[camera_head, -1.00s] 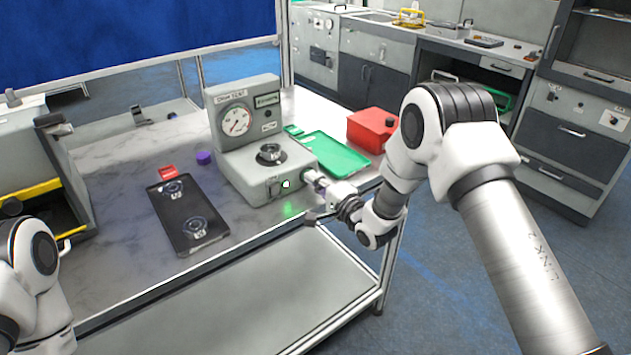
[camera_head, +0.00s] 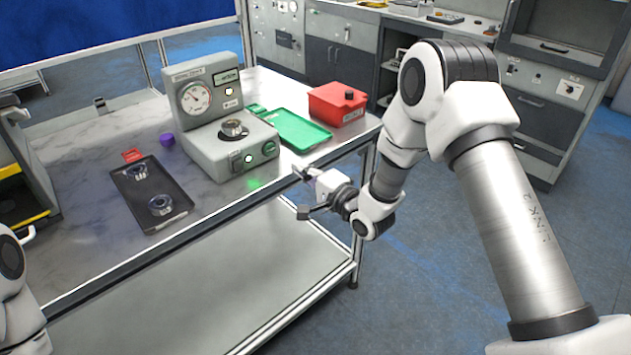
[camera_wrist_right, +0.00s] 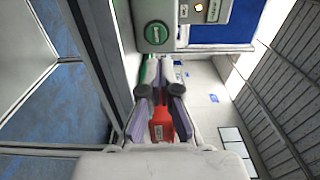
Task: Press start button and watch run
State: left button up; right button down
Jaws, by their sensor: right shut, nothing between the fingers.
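The grey test machine (camera_head: 205,150) with a dial gauge stands on the marble-topped bench. A metal ring part (camera_head: 233,129) sits on its top platform. On its front are a round green button (camera_head: 269,147) and a glowing white-green light (camera_head: 248,158). A small yellow lamp (camera_head: 229,91) is lit on its upright panel. My right gripper (camera_head: 300,173) is shut and empty, in front of the bench edge, apart from the machine. The right wrist view shows the green button (camera_wrist_right: 156,33) beyond the fingertips (camera_wrist_right: 158,90). Of my left arm only links show.
A black tray (camera_head: 128,189) with two ring parts lies left of the machine. A red card (camera_head: 131,155) and purple cap (camera_head: 167,140) are near it. A green tray (camera_head: 302,132) and red box (camera_head: 337,106) lie to the right. Floor right of the bench is clear.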

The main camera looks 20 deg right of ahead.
jog(key=v, duration=0.3)
jog(key=shift+s+d+f, duration=0.15)
jog(key=shift+s, duration=0.05)
dwell(0.3)
dwell(2.0)
